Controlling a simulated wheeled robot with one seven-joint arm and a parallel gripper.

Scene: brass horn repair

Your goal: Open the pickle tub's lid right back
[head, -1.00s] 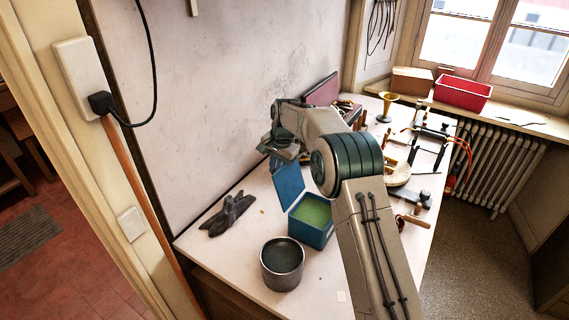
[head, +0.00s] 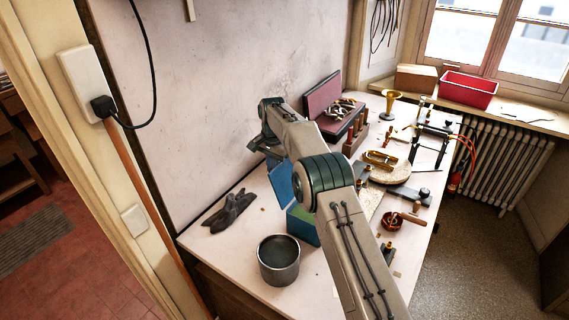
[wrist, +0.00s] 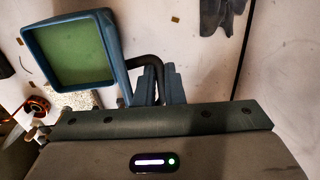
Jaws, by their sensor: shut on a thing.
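The pickle tub (head: 303,226) is a blue box on the bench, partly hidden behind my arm in the head view. In the wrist view the tub (wrist: 25,45) is open at the top and shows green liquid. Its blue lid (head: 281,182) stands up steeply at the tub's wall side. My gripper (head: 268,150) is at the lid's upper edge. In the wrist view my gripper's fingers (wrist: 159,85) are closed at a dark curved bar (wrist: 147,63), which looks like the lid's handle. The exact grip is partly hidden.
A metal pot (head: 279,262) stands in front of the tub. Dark gloves (head: 229,211) lie on the bench to the left, near the wall (head: 220,90). An open case (head: 325,95), a brass horn piece (head: 380,160) and tools crowd the bench to the right.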

